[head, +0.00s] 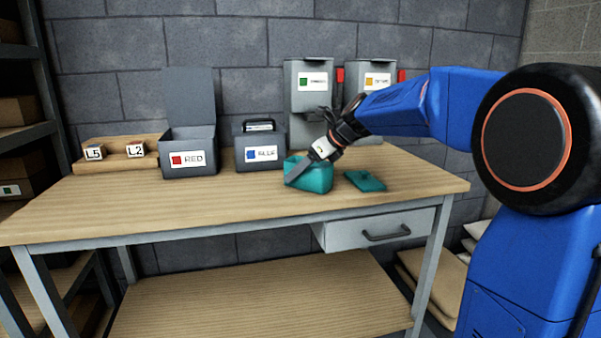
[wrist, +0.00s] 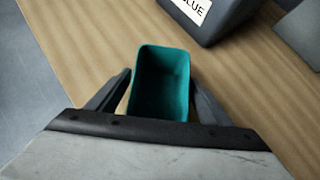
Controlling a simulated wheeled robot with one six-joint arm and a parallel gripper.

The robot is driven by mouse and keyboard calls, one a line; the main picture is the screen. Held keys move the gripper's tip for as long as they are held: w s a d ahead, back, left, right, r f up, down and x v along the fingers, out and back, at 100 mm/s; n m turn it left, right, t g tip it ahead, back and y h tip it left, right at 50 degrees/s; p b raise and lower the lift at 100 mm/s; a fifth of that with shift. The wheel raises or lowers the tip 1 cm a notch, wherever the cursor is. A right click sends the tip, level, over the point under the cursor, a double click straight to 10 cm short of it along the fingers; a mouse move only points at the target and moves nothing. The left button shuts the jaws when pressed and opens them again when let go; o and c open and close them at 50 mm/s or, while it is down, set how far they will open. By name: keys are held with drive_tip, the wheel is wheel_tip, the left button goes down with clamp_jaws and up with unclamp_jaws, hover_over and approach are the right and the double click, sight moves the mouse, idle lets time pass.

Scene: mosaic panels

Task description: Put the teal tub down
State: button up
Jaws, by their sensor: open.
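The teal tub (head: 315,178) stands upright on the wooden workbench (head: 240,200), near its front edge. In the wrist view the tub (wrist: 160,85) is open at the top and looks empty. My gripper (head: 298,176) reaches down over the tub from the right. In the wrist view my gripper's fingers (wrist: 160,90) are spread, one on each side of the tub, with a narrow gap at each side.
A grey box labelled RED (head: 188,160), its lid up, and a closed box labelled BLUE (head: 260,152) stand behind to the left. Two grey dispensers hang on the wall. The bench's left front is clear.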

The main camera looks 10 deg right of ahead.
drive_tip(key=v, duration=1.1)
drive_tip(key=shift+r, duration=0.1)
